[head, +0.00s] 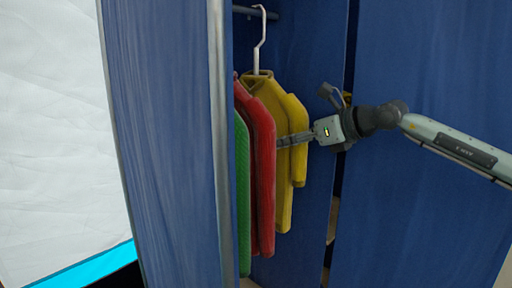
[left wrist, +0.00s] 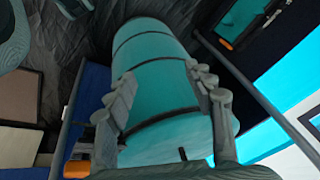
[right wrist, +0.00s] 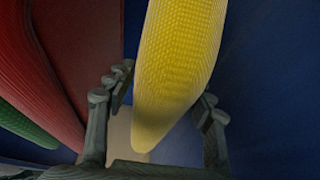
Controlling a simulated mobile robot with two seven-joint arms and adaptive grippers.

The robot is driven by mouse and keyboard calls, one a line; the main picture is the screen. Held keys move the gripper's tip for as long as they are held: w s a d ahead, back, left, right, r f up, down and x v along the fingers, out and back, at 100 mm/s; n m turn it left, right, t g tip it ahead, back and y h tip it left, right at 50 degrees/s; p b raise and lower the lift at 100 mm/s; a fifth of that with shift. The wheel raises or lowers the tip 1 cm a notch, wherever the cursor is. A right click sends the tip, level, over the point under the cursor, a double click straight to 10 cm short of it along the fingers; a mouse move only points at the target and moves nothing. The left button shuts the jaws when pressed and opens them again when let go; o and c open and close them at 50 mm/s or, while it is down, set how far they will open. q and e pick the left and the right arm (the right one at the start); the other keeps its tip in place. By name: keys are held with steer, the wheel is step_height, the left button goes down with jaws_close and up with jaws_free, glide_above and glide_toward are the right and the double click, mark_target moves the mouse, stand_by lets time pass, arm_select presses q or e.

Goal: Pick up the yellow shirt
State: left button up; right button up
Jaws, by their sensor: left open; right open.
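The yellow shirt (head: 282,112) hangs in a blue wardrobe on a hanger (head: 261,45), behind a red shirt (head: 262,170) and to its right. My right gripper (head: 287,141) is at the yellow shirt's side, below its shoulder, with its fingers pointing left. In the right wrist view a yellow sleeve (right wrist: 180,70) hangs down between the two open fingers (right wrist: 160,105); contact cannot be told. My left gripper (left wrist: 165,95) is open in the left wrist view and is out of the head view. A teal cylindrical thing (left wrist: 150,60) shows beyond its fingers.
A green shirt (head: 243,190) hangs left of the red one, partly hidden by the wardrobe's left panel (head: 175,150). A blue door or panel (head: 430,70) stands on the right behind my right arm. A dark rail (head: 245,12) runs above.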

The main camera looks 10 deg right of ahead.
steer(key=shift+x, duration=1.2)
steer(key=shift+r, duration=0.1)
jaws_close()
